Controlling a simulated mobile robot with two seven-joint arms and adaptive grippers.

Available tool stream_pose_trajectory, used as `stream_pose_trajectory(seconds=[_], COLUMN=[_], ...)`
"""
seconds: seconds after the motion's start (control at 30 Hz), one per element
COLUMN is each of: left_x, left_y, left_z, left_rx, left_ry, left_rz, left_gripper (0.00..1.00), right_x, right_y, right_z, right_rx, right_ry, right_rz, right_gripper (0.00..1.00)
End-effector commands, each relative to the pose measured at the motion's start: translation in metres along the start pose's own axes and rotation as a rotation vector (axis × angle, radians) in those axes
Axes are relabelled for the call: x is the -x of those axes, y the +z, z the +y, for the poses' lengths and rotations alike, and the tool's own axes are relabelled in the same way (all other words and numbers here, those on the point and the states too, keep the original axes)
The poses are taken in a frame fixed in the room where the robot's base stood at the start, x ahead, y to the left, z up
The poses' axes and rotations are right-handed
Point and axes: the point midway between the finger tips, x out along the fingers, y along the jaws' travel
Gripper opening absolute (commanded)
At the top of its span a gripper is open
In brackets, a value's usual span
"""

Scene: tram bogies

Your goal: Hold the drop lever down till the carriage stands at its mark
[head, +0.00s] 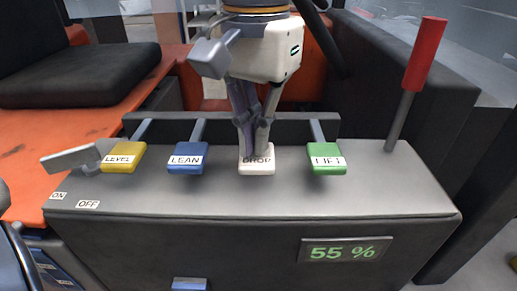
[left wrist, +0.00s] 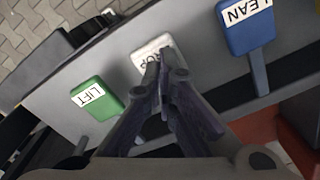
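The drop lever (head: 257,168) has a white pad marked DROP, between the blue LEAN lever (head: 184,165) and the green LIFT lever (head: 326,166). My left gripper (head: 254,149) points down at the drop lever with its fingers together, and its tips appear to rest on the pad. In the left wrist view the shut fingertips (left wrist: 158,62) cover part of the white pad (left wrist: 146,52). I cannot tell how far the lever is pressed. A green display (head: 345,251) on the console front reads 55 %. I cannot make out the carriage or its mark. My right gripper is not in view.
A yellow LEVEL lever (head: 123,158) is at the left of the grey console (head: 390,190), near ON and OFF labels (head: 88,204). A red-handled lever (head: 424,55) rises at the right. A black seat cushion (head: 80,72) is at the upper left.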

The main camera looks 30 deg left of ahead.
Motion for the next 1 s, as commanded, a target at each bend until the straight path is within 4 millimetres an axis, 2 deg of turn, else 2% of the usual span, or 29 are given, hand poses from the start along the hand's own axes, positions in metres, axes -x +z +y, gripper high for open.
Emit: stream_pose_trajectory(seconds=[0.83, 1.0], left_x=[-0.029, -0.029], left_y=[0.001, 0.0], left_z=[0.0, 0.0], left_rx=[-0.001, 0.0], left_ry=[-0.001, 0.0], left_rz=[0.001, 0.0], left_gripper=[0.0, 0.0], right_x=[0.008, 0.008], right_y=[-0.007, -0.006], right_z=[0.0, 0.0], right_rx=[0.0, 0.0], right_ry=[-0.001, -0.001], right_rz=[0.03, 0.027], right_gripper=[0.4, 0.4])
